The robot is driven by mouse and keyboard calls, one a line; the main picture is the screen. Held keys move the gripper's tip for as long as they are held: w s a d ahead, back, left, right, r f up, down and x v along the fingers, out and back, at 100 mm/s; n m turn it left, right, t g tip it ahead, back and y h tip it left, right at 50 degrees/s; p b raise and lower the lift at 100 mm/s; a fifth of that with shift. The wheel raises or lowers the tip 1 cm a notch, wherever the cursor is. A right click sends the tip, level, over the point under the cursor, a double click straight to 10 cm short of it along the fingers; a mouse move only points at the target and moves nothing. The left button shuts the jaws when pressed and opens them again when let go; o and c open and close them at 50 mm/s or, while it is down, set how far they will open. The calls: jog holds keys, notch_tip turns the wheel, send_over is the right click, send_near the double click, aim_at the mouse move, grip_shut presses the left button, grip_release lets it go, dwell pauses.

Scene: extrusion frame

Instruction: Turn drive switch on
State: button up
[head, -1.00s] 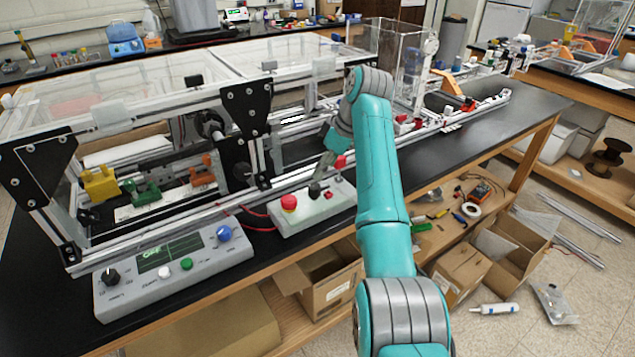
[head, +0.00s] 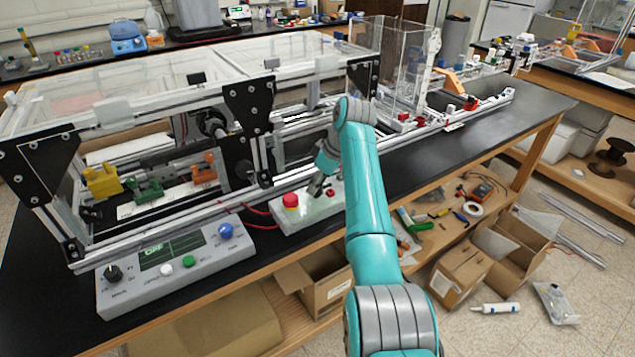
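A small light-grey switch box (head: 300,219) stands on the bench in front of the extrusion frame. It has a red mushroom button (head: 291,200) on its left and a small red part (head: 330,192) farther right. The black switch knob between them is largely covered by my gripper. My gripper (head: 317,190) points down over the knob, at or very near it. Contact and finger opening are too small to make out. A larger grey console (head: 200,283) to the left has a screen (head: 170,251) reading OFF, a black knob (head: 113,273), white and green buttons, and a blue knob (head: 226,230).
The extrusion frame (head: 247,115), with clear panels and black plates, runs close behind the box. My arm comes in from the lower right. Bare black bench top (head: 440,150) lies to the right.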

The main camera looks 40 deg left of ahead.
grip_shut()
jog(key=shift+m, duration=0.4)
jog(key=m+t, duration=0.1)
jog(key=m, duration=0.2)
jog(key=shift+s+m+t, duration=0.1)
jog(key=shift+m+t, duration=0.2)
jog(key=m+t, duration=0.1)
jog(key=m, duration=0.2)
jog(key=shift+m+h, duration=0.3)
jog(key=shift+h, duration=0.1)
jog(key=m+t, duration=0.1)
jog(key=m, duration=0.1)
jog(key=m+h, duration=0.1)
jog(key=m, duration=0.2)
jog(key=shift+s+a+t, duration=0.1)
jog(key=shift+t, duration=0.3)
jog(key=shift+m+t+h, duration=0.3)
jog(key=shift+m+h, duration=0.7)
jog(key=shift+m, duration=1.5)
